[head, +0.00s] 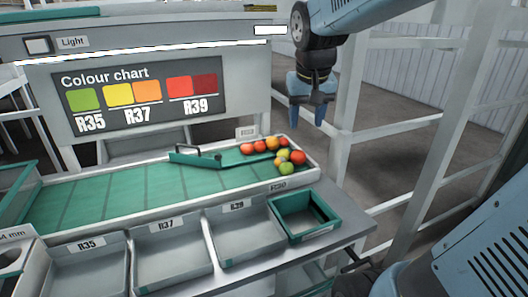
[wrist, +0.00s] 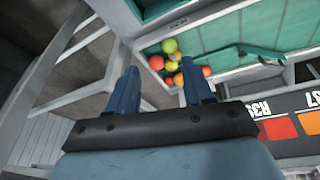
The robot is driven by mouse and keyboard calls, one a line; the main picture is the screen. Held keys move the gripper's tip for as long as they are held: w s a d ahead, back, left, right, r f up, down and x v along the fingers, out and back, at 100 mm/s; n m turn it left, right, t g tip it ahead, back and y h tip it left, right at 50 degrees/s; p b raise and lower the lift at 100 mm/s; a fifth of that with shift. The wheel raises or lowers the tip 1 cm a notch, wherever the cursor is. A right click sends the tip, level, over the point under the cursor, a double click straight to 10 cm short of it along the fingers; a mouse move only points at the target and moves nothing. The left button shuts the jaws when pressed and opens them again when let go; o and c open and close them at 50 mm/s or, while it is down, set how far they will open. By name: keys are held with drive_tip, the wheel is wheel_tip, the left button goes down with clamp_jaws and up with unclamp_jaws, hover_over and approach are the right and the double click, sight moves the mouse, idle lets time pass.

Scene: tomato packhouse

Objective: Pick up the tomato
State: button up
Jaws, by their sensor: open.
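Several tomatoes lie bunched at the right end of a green conveyor belt (head: 100,195). Among them are a green tomato (head: 287,168) nearest the front, a red-orange tomato (head: 298,157) at the right and yellowish ones between. A row of red and orange tomatoes (head: 259,145) lies behind a green diverter arm (head: 196,158). My gripper (head: 308,117) hangs open and empty above and behind the belt's right end, apart from the tomatoes.
Grey trays labelled R35 (head: 88,270), R37 (head: 172,250) and R39 (head: 243,230) line the front. A green-rimmed bin (head: 303,233) stands at their right. A colour chart (head: 139,98) panel rises behind the belt. White rails (head: 420,130) stand at the right.

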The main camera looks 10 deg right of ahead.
drive_tip(key=w+f+m+g, duration=0.15)
drive_tip(key=w+f, duration=0.25)
drive_tip(key=w, duration=0.8)
drive_tip(key=g, duration=0.2)
hover_over(281, 158)
wheel_tip(281, 158, down, 8)
drive_tip(key=r, duration=0.1)
drive_tip(key=shift+m+y, duration=0.25)
drive_tip(key=shift+y, duration=0.15)
drive_tip(key=f, duration=0.8)
drive_tip(key=shift+w+f, duration=0.25)
drive_tip(key=shift+s+f, duration=0.15)
drive_tip(key=shift+f, duration=2.8)
drive_tip(key=shift+c, duration=0.2)
drive_tip(key=c, duration=0.4)
drive_tip(key=shift+o, duration=0.2)
